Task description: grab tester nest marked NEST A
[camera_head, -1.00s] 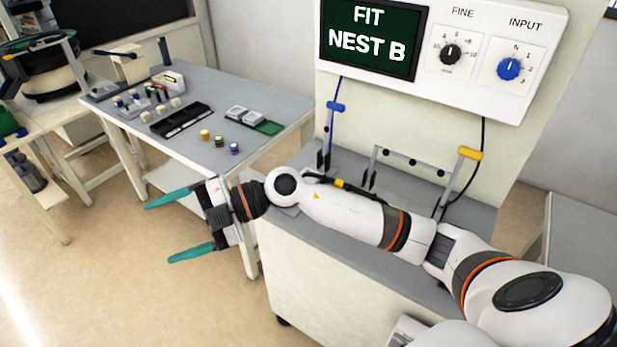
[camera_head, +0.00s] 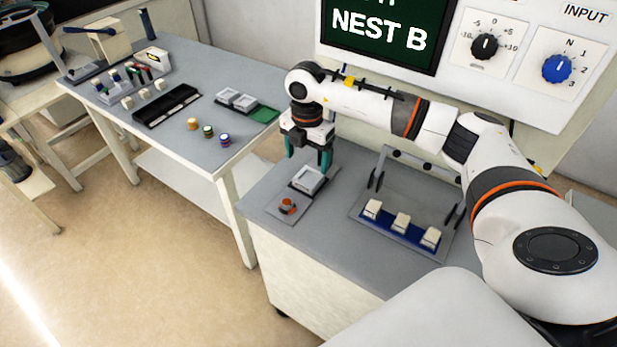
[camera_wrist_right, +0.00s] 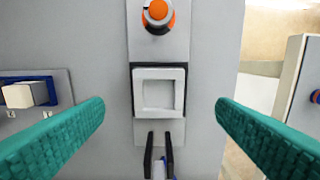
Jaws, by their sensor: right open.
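A white square nest (camera_head: 308,179) sits on a narrow grey plate at the left of the tester bench. No NEST A lettering can be read on it. In the right wrist view the nest (camera_wrist_right: 159,92) lies flat in a dark-edged seat, centred between my fingers. My right gripper (camera_head: 308,161) points down just above it, teal fingers open; in the wrist view the gripper (camera_wrist_right: 160,107) has a finger on either side, apart from the nest. My left gripper is not in view.
The display (camera_head: 380,28) reads NEST B. An orange knob (camera_head: 288,206) is in front of the nest and also shows in the wrist view (camera_wrist_right: 158,12). A blue strip with white blocks (camera_head: 401,222) is to the right. A green tray (camera_head: 264,115) is on the side table.

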